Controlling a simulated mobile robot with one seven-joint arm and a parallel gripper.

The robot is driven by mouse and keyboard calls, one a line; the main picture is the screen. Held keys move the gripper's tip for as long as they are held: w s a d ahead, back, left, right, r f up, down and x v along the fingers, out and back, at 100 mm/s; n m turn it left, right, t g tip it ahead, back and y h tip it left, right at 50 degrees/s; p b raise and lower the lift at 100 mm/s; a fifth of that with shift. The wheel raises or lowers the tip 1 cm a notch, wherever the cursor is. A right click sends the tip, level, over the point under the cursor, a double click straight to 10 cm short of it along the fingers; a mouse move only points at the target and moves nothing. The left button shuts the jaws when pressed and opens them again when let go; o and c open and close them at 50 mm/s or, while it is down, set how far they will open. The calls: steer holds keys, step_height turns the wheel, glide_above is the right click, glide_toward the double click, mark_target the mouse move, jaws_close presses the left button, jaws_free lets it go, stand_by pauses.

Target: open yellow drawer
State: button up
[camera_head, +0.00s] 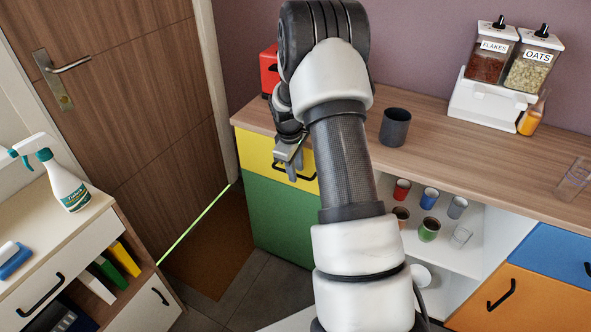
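The yellow drawer (256,152) is at the top of the left end of the counter, above a green front. It looks flush with the green front, so it appears closed. Its black bar handle (304,178) runs across the front, and my arm hides the drawer's right part. My gripper (291,166) points downward in front of the drawer at the handle. Its fingers overlap the handle in the picture; I cannot tell whether they touch it or how far apart they are.
A dark cup (395,127) stands on the wooden countertop (450,160), with cereal dispensers (505,60) behind. A red object (268,72) is at the counter's back left. A white cabinet (60,250) stands at left. Floor (262,290) is free between cabinet and counter.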

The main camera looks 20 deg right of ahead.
jaws_close()
steer(key=shift+a, duration=0.1)
steer(key=s+a+b, duration=0.2)
steer(key=s+a, duration=1.2)
steer(key=a, duration=0.4)
steer(key=shift+s+a, duration=0.4)
jaws_free()
step_height(320, 180, up, 17)
steer(key=s+a+p, duration=0.2)
steer(key=p, duration=0.2)
steer(key=shift+a, duration=0.35)
steer(key=shift+s, duration=0.1)
